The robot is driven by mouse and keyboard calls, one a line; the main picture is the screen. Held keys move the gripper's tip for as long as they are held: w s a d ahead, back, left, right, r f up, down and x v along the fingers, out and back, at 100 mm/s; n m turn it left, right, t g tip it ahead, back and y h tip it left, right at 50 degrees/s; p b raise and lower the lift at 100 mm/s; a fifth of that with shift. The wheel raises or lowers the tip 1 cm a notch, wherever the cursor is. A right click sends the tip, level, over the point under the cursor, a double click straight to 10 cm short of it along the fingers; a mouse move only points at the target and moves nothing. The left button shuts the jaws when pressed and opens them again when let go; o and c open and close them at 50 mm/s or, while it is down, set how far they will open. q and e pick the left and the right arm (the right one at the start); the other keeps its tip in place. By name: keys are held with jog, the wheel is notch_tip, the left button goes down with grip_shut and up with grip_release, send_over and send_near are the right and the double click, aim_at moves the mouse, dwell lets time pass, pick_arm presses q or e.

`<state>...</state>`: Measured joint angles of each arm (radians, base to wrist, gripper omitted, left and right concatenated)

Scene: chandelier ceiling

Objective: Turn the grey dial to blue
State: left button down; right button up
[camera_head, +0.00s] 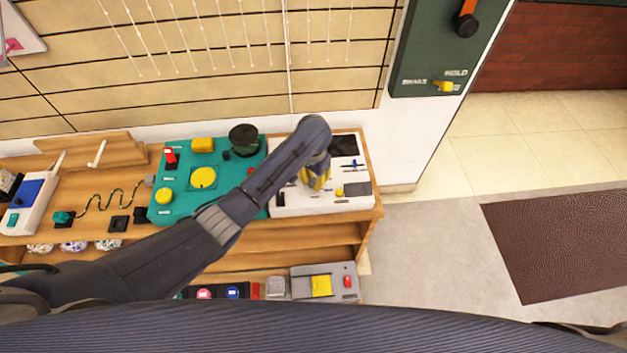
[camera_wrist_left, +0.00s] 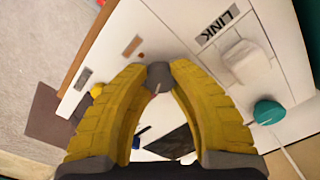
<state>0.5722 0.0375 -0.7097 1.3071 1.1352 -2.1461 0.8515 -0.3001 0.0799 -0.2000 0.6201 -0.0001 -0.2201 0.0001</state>
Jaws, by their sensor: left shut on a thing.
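The grey dial (camera_wrist_left: 159,76) is a small round knob on the white panel (camera_wrist_left: 185,20), with a pale pointer line on it. My left gripper (camera_wrist_left: 160,72) has its yellow fingertips closed around the dial, one on each side. In the head view the left gripper (camera_head: 317,184) is over the white panel (camera_head: 290,208), and it and my arm hide the dial there. A small orange-red mark (camera_wrist_left: 141,55) and a brown label (camera_wrist_left: 132,46) lie beside the dial. I cannot make out a blue mark at the dial. My right gripper is not in view.
The panel also bears a blue lever (camera_head: 355,163), a dark grey pad (camera_head: 358,189) and a white switch (camera_wrist_left: 246,62). A teal board (camera_head: 160,213) with yellow buttons stands to its left on the wooden shelf (camera_head: 372,205). Open floor lies to the right.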

aim_at(313, 181)
pick_arm(q)
jog(key=shift+n, duration=0.4)
jog(key=c, duration=1)
grip_release()
jog(key=shift+r, duration=6)
